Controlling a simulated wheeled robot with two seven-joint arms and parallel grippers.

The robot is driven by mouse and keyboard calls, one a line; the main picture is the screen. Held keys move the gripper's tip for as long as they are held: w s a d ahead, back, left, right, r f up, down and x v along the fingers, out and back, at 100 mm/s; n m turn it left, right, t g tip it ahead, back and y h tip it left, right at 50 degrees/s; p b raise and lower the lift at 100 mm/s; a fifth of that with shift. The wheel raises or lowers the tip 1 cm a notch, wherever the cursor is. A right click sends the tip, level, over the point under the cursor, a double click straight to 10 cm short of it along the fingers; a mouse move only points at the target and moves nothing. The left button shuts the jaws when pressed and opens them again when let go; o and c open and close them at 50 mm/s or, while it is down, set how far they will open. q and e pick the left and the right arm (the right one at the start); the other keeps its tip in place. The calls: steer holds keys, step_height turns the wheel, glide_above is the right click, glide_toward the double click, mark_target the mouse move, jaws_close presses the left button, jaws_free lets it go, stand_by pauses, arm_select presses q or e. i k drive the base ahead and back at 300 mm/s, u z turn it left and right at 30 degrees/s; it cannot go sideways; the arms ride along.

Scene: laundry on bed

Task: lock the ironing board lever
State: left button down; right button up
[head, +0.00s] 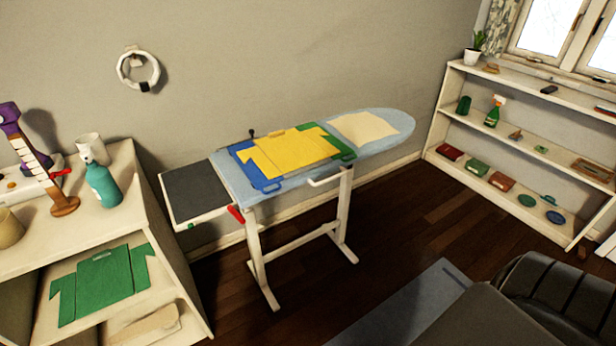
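The ironing board (380,145) stands against the wall on white legs, with a light blue top whose rounded end points right. A red lever (236,214) sticks out at its near left side, below the top, slanting. I cannot tell from here whether it is locked. A yellow, blue and green folding board (290,152) and a cream cloth (363,127) lie on the top. A dark rest panel (197,190) is at the left end. Neither of my grippers is in view.
A white shelf unit (150,210) stands left, holding a spray bottle (102,184) and a purple-topped item (30,150). A low white bookcase (440,110) stands right. A dark padded object (560,290) fills the lower right. The wooden floor (400,235) before the board is mostly clear.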

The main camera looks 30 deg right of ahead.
mark_target(236, 213)
steer(key=k, duration=0.5)
steer(key=u, duration=1.55)
steer(key=i, duration=1.15)
steer(key=z, duration=1.55)
